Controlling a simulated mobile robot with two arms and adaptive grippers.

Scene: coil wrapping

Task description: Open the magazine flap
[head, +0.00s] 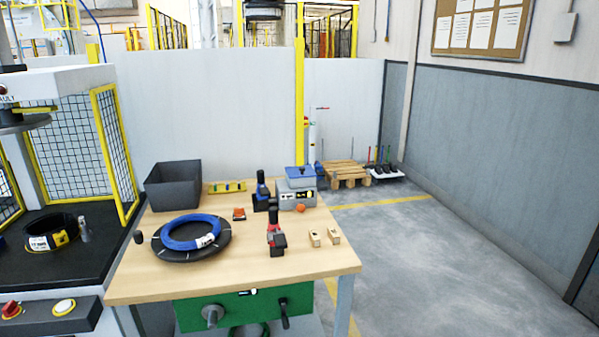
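I cannot make out a magazine flap for certain. At the left, the wrapping machine has a black ring (52,233) with a yellow label, standing on a dark deck (62,284) behind black mesh guards (112,145) in yellow frames. A small grey cylindrical part (85,229) is at the ring's right side. Any flap on the ring is too small to tell open from shut. Neither of my grippers is in view.
A wooden workbench (318,256) holds a blue coil (193,232) on a black disc, a dark grey bin (173,185), hand tools (276,238), and a blue-topped device (298,190). A red knob (12,310) is on the machine's front panel. Floor (440,250) is clear at right.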

